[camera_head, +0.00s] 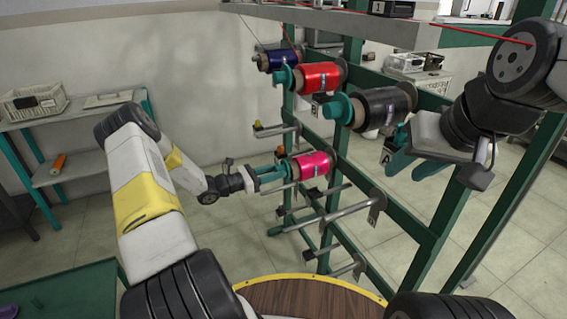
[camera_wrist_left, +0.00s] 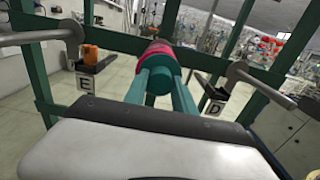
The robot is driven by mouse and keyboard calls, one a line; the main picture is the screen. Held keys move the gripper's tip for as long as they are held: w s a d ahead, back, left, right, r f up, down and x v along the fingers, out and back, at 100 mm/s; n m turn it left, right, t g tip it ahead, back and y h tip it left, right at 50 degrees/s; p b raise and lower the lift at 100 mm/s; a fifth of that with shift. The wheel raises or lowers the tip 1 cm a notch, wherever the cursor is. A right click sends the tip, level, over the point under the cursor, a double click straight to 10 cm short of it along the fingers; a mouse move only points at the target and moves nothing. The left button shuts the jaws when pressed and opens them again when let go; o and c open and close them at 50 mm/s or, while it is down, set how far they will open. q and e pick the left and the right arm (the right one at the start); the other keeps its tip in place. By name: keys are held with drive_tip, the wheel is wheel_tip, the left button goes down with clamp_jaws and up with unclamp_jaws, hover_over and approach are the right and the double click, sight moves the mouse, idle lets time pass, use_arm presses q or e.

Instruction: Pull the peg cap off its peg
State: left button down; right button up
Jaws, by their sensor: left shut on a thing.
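A magenta bobbin (camera_head: 313,164) sits on a peg of the green rack, and it also shows in the left wrist view (camera_wrist_left: 158,51). A teal peg cap (camera_wrist_left: 158,82) is at the near end of that bobbin, seemingly touching it. My left gripper (camera_head: 279,173) is shut on this cap, one teal finger on each side, in line with the peg. The fingers partly hide the cap in the head view. My right gripper (camera_head: 430,168) is at the right, beside the rack and away from the magenta bobbin. Its finger opening is unclear.
Blue (camera_head: 278,59), red (camera_head: 318,76) and black (camera_head: 378,108) bobbins hang above on the green rack (camera_head: 400,220). Bare metal pegs (camera_head: 340,214) stick out below and beside the magenta bobbin. A shelf (camera_head: 85,168) stands at the left wall. Open floor lies left of the rack.

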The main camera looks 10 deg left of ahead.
use_arm(q)
drive_tip(key=v, duration=0.6)
idle(0.9)
drive_tip(key=shift+d, duration=0.1)
